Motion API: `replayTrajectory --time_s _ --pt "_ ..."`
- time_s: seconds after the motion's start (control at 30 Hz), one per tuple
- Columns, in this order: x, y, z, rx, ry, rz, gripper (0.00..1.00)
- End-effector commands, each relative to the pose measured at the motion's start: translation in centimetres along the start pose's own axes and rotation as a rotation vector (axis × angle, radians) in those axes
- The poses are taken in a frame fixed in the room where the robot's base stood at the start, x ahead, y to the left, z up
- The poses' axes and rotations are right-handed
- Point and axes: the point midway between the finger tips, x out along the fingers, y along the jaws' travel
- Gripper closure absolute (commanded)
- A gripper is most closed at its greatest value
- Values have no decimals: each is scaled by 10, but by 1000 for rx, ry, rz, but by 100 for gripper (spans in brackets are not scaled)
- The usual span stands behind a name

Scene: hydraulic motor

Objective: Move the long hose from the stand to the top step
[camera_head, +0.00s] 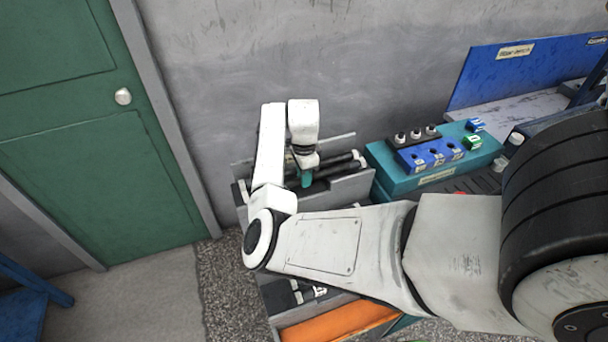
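A grey stepped stand (352,187) is against the wall in the middle of the head view. Black hoses (338,162) with pale labels lie along its upper tiers. I cannot tell which of them is the long one, as my arm covers much of the stand. My gripper (306,180) points down over the upper tiers, among or just above the hoses, with a teal fingertip showing. Whether its fingers are apart or closed on a hose cannot be seen.
A teal unit (404,180) with a blue block of ports (430,152) and black knobs stands right of the stand. A blue-backed bench (525,75) is farther right. An orange panel (340,320) shows below my arm. A green door (85,130) is at left, with clear floor before it.

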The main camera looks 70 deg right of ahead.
Motion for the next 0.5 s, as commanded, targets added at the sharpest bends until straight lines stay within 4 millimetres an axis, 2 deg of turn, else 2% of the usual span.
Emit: replayTrajectory --time_s 0.07,0.3,0.5 --pt "-1 0 0 0 0 -1 70" --pt "0 0 0 0 0 0 47" --pt "0 0 0 0 -1 1 47"
